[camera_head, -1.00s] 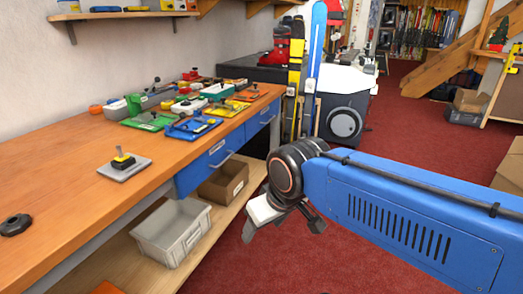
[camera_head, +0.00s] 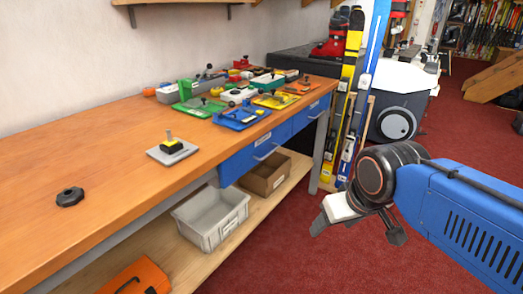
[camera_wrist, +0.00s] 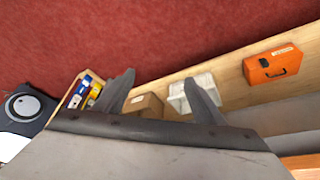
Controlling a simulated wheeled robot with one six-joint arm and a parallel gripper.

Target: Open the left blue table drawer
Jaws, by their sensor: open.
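The left blue drawer (camera_head: 245,158) is under the front edge of the wooden bench in the head view. It looks shut, and a pale bar handle (camera_head: 266,153) shows on its front. A second blue drawer (camera_head: 311,113) is to its right. My gripper (camera_head: 357,228) is out over the red floor, to the right of the drawers and apart from them. Its two fingers are spread with nothing between them. In the wrist view my gripper (camera_wrist: 160,95) also shows spread fingers, and I cannot make out the drawer front there.
The bench (camera_head: 100,165) bears several coloured fixtures at its far end. On the lower shelf stand a grey bin (camera_head: 212,222), a cardboard box (camera_head: 265,178) and an orange case (camera_head: 135,279). Skis (camera_head: 350,95) stand upright beyond the bench. Red floor (camera_head: 290,255) in front is clear.

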